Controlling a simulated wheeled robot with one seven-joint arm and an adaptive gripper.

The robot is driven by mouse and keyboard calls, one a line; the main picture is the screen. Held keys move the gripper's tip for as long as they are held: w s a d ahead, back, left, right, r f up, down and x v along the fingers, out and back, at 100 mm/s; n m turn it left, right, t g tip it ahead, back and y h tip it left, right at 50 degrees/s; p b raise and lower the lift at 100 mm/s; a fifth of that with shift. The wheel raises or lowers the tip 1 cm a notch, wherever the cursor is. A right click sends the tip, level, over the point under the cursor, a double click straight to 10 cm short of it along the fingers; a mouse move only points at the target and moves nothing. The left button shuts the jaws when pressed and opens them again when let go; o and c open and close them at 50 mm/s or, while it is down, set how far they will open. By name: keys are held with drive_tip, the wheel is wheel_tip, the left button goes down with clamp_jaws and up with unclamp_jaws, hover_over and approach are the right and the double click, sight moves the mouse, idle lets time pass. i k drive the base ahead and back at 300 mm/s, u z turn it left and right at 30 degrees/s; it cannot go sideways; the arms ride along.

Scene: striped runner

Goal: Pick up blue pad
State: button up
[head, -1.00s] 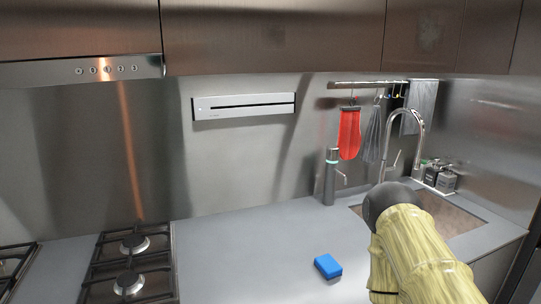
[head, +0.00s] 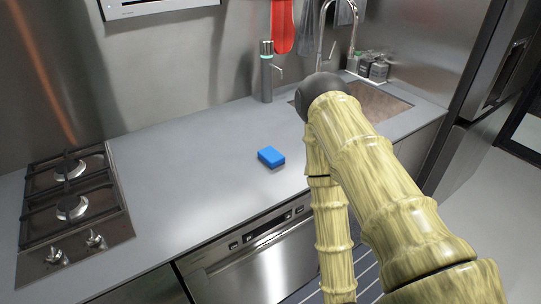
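The blue pad (head: 271,157) is a small blue block lying flat on the grey countertop (head: 190,185), near its front edge and left of my arm. Nothing touches it. My arm, with a bamboo-like surface, rises from the lower right and bends near the sink. My gripper does not show in the head view, so its opening and place cannot be seen.
A gas hob (head: 72,207) is at the left. A grey bottle with a spout (head: 267,78) stands behind the pad. A sink (head: 375,108) with a tall tap (head: 322,40) is at the right, partly behind my arm. An oven (head: 250,255) is below the counter.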

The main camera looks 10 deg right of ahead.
sight(269, 157)
drive_tip(key=u, duration=3.15)
drive_tip(key=k, duration=1.75)
drive_tip(key=z, duration=1.95)
